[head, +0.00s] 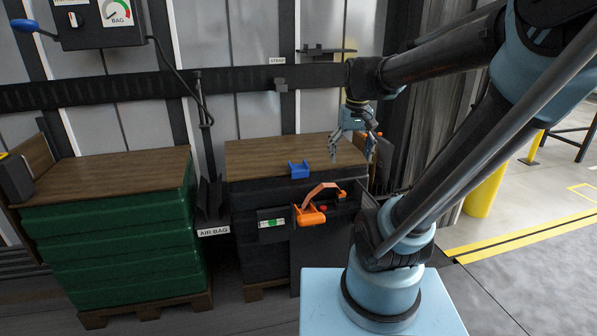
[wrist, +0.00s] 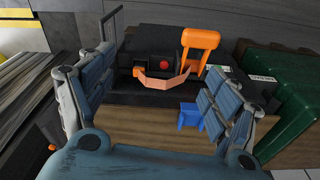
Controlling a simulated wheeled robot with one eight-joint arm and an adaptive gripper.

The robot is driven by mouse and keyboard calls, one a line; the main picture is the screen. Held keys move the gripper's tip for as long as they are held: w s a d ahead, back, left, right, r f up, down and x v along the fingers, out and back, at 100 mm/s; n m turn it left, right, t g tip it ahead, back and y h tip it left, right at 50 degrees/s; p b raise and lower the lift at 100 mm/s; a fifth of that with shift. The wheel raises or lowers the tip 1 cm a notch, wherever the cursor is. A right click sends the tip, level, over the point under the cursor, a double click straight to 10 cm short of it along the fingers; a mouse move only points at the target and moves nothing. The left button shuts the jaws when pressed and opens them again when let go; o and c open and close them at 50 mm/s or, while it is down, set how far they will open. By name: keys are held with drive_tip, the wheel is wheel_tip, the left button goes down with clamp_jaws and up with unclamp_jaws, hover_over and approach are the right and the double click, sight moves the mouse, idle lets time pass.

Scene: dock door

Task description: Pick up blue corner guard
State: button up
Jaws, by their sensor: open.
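The blue corner guard (head: 299,170) sits at the front edge of the wooden top of the dark stack in the head view. In the wrist view the blue corner guard (wrist: 190,116) shows beside the right-hand finger, which partly covers it. My gripper (head: 354,148) is open and empty above the right part of that wooden top, to the right of the guard and apart from it. In the wrist view both fingers of my gripper (wrist: 160,100) are spread wide.
An orange-handled tool (head: 312,212) hangs at the front of the dark stack (head: 262,190), with an orange strap. A green stack (head: 115,230) stands to the left. An AIR BAG label (head: 214,232) is between them. A yellow post (head: 484,190) stands right.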

drive_tip(key=w+a+r+n, duration=0.1)
drive_tip(key=w+a+r, duration=0.3)
drive_tip(key=w+a, duration=0.55)
drive_tip(key=g, duration=0.1)
hover_over(298, 167)
drive_tip(key=shift+n, duration=0.4)
drive_tip(key=f, duration=1.2)
drive_tip(key=shift+s+d, duration=0.2)
drive_tip(key=shift+d, duration=0.1)
drive_tip(key=shift+a+f, duration=0.15)
drive_tip(key=shift+f, duration=1.15)
drive_tip(key=shift+a+f, duration=0.1)
drive_tip(key=shift+f, duration=1.15)
drive_tip(key=c, duration=1.1)
